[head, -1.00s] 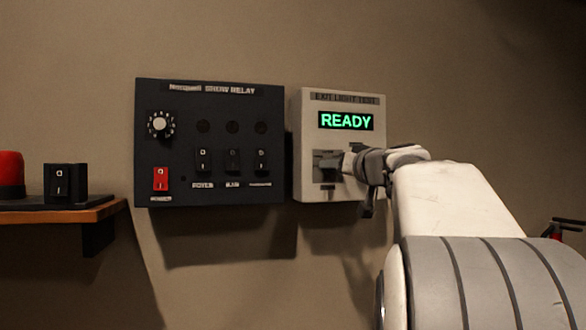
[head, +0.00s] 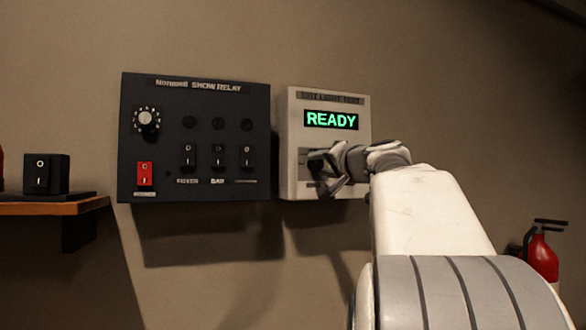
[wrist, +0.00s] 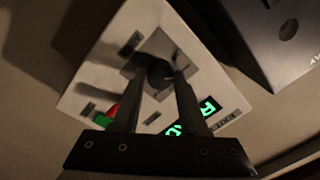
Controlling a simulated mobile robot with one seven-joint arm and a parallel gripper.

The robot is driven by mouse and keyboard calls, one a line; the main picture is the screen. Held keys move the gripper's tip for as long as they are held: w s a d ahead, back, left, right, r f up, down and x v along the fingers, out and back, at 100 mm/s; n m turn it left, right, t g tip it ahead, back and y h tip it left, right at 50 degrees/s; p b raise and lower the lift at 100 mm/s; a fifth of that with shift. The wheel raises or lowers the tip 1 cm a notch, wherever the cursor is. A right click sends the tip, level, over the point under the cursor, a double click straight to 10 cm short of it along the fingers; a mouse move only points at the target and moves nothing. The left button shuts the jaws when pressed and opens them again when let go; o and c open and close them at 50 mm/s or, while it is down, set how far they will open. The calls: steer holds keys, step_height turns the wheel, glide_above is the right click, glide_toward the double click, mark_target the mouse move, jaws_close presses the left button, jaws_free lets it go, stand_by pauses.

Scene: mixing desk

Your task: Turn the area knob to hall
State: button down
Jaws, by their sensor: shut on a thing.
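A pale box headed EXIT LIGHT TEST (head: 288,150) hangs on the wall with a lit green READY display (head: 331,119). Below the display, a grey square plate carries a dark round knob (wrist: 157,76), clearest in the wrist view. My gripper (head: 320,168) is at this plate. In the wrist view my gripper (wrist: 160,74) has one finger on each side of the knob and is shut on it. The small labels around the plate are too blurred to read. The knob's pointer direction cannot be made out, and my gripper hides much of the plate in the head view.
A black SHOW RELAY panel (head: 205,100) hangs just left, with a round dial (head: 146,120), a red switch (head: 145,174) and black rockers. A wooden shelf (head: 60,207) holds a black switch (head: 45,174). A red extinguisher (head: 543,258) stands at right.

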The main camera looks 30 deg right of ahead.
steer(key=shift+m, duration=0.5)
steer(key=shift+c, duration=2.2)
jaws_free()
steer(key=shift+s, duration=0.1)
